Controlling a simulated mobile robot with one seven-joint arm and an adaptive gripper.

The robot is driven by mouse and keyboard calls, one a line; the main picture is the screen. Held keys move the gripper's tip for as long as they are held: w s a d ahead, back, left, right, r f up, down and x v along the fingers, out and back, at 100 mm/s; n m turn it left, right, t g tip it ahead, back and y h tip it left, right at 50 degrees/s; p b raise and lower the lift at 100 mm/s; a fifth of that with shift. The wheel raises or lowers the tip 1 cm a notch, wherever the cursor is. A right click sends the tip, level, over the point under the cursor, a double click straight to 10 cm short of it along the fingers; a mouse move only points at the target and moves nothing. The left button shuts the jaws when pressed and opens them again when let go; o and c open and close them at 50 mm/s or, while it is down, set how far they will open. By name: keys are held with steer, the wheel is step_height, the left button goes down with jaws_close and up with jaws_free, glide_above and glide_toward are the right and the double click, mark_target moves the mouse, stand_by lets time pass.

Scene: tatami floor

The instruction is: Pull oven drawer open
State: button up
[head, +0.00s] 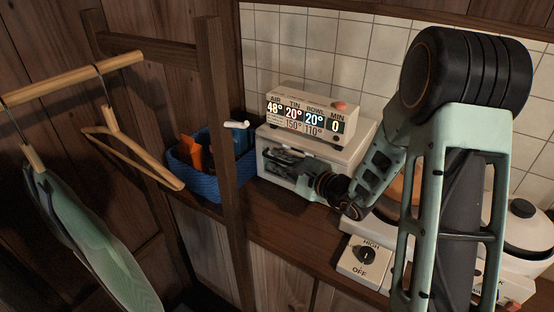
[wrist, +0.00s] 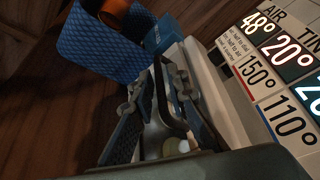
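The drawer's handle and the full drawer front are hidden in the head view.
A blue woven basket (head: 196,182) with orange and dark items stands left of the oven. A wooden post (head: 222,140) rises in front of it. Hangers (head: 125,145) and a green garment hang at left. A dial box (head: 362,258) and a lidded pot (head: 522,225) stand at right.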

steer(key=shift+w+a, duration=0.25)
steer(key=shift+w, duration=0.05)
steer(key=shift+c, duration=0.5)
jaws_close()
steer(key=shift+s+f, duration=0.1)
steer(key=shift+f, duration=0.05)
